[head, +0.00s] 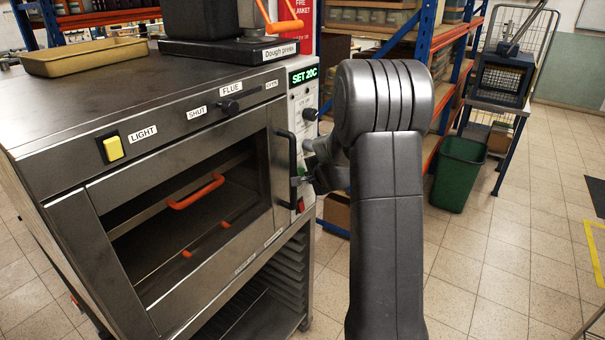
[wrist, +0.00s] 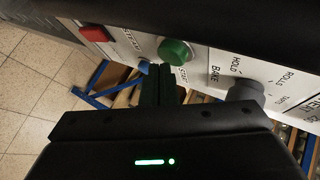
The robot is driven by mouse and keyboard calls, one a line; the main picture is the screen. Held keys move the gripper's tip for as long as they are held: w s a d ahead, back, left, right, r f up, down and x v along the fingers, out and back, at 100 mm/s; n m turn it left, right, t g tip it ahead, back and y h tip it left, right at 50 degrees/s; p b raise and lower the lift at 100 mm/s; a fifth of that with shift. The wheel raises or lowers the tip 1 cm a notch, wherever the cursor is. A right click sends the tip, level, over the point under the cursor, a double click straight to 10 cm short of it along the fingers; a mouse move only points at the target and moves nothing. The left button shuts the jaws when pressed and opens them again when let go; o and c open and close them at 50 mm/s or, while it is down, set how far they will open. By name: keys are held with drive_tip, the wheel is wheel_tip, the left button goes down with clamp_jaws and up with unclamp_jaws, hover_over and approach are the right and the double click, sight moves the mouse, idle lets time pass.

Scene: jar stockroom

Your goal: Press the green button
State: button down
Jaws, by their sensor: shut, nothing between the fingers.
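The green button (wrist: 175,52) is a round cap on the oven's pale control panel, beside a START label in the wrist view. My gripper (wrist: 160,70) is shut and empty, its fingertips pointing at the panel just below and left of the button in that view. I cannot tell whether they touch it. In the head view my gripper (head: 298,181) is at the panel's lower part, by the oven's right front edge. There the gripper and wrist largely hide the green button.
A red button (wrist: 95,34) and a grey knob (wrist: 246,90) flank the green button. The oven door handle (head: 285,158) is close left of my gripper. A yellow light switch (head: 113,148) is farther left. Shelving (head: 425,45) and a green bin (head: 458,172) stand behind.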

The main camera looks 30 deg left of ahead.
drive_tip(key=shift+a, duration=0.45)
idle(0.7)
drive_tip(key=shift+d, duration=0.1)
drive_tip(key=shift+d+b, duration=0.4)
drive_tip(key=shift+d, duration=0.35)
drive_tip(key=d+b, duration=0.3)
drive_tip(key=d, duration=0.2)
drive_tip(key=shift+s, duration=0.2)
drive_tip(key=shift+a, duration=0.1)
idle(0.7)
